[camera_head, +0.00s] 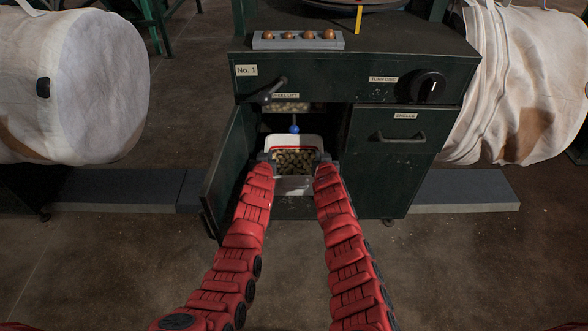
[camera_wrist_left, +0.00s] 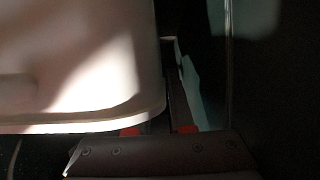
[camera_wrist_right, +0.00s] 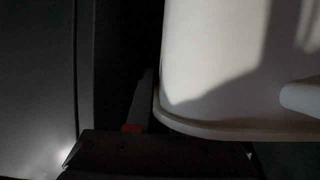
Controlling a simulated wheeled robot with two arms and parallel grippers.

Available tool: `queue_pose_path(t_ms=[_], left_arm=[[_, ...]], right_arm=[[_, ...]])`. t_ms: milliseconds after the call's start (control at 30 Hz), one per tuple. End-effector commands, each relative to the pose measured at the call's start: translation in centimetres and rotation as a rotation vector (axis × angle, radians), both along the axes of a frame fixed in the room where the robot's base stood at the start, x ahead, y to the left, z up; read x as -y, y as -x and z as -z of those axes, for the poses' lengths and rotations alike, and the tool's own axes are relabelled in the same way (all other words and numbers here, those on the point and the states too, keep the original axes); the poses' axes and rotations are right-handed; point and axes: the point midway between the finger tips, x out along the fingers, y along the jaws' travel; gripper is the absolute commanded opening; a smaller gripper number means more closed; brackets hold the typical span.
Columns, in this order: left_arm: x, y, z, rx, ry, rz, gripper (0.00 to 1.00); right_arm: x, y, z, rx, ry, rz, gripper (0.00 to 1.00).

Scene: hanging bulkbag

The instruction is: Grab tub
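A white tub (camera_head: 293,140) filled with small brownish pieces sits in the open bay of the dark green cabinet. My left gripper (camera_head: 266,157) is at the tub's left side and my right gripper (camera_head: 321,157) at its right side. In the left wrist view, the tub's wall and rim (camera_wrist_left: 80,70) fill the left; the two red-marked fingers (camera_wrist_left: 158,130) stand apart, with the rim's edge between them. In the right wrist view, the tub (camera_wrist_right: 220,70) fills the right; one finger shows beside its rim and the other is hidden. Whether either gripper touches the tub is unclear.
The cabinet (camera_head: 381,177) has a bay door (camera_head: 226,165) swung open on the left. A crank handle (camera_head: 272,90) and a blue knob (camera_head: 295,129) sit above the tub. A tray (camera_head: 298,42) with several round brown items lies on top. Large white bags (camera_head: 75,90) hang at both sides.

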Motion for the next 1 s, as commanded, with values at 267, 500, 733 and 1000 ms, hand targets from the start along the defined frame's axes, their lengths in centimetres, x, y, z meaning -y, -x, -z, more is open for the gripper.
queue_pose_path(t_ms=[267,500,733,1000], left_arm=[[0.00,0.00,0.00,0.000,0.000,0.000,0.00],[0.00,0.00,0.00,0.000,0.000,0.000,0.00],[0.01,0.00,0.00,0.000,0.000,0.000,0.00],[0.01,0.00,0.00,0.000,0.000,0.000,0.00]], right_arm=[[0.01,0.00,0.00,0.000,0.000,0.000,0.00],[0.01,0.01,0.00,0.000,0.000,0.000,0.00],[0.01,0.01,0.00,0.000,0.000,0.000,0.00],[0.01,0.01,0.00,0.000,0.000,0.000,0.00]])
